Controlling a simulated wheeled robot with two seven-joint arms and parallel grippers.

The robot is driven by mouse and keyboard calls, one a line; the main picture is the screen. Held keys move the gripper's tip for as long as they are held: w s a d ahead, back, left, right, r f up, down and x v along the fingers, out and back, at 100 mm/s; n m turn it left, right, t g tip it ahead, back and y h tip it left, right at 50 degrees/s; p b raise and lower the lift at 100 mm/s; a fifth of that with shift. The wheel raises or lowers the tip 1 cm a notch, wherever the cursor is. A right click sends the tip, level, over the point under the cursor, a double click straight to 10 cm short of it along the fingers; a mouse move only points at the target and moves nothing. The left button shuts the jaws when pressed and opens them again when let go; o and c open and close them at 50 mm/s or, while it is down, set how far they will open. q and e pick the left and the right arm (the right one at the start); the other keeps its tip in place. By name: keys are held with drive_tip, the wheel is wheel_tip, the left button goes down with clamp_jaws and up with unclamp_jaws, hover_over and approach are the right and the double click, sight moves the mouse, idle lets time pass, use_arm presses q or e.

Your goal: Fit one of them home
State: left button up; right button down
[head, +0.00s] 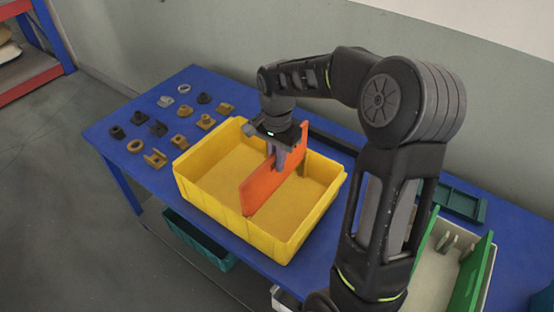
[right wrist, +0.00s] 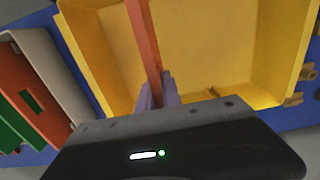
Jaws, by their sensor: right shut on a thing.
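An orange divider panel (head: 268,183) stands upright inside the yellow bin (head: 222,205), running across it. I cannot tell whether its lower edge is seated in any slot. My right gripper (head: 284,150) reaches down over the bin and is shut on the panel's top edge. In the right wrist view, the panel (right wrist: 143,38) runs up from between the fingers (right wrist: 156,90), with the yellow bin (right wrist: 215,45) beyond it. My left gripper shows in neither view.
A pale bin with green dividers (head: 470,273) stands at the right. Several small brown and black parts lie on the blue table (head: 190,84) at the left. A dark green tray (head: 459,204) lies behind my right arm. A teal bin (head: 199,240) sits below the table.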

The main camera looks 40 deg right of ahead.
sight(277, 187)
drive_tip(key=shift+f+b, duration=3.05)
drive_tip(key=shift+f, duration=1.25)
drive_tip(key=c, duration=1.5)
unclamp_jaws()
drive_tip(key=shift+o, duration=0.2)
wheel_tip(277, 187, up, 8)
drive_tip(key=shift+f, duration=0.1)
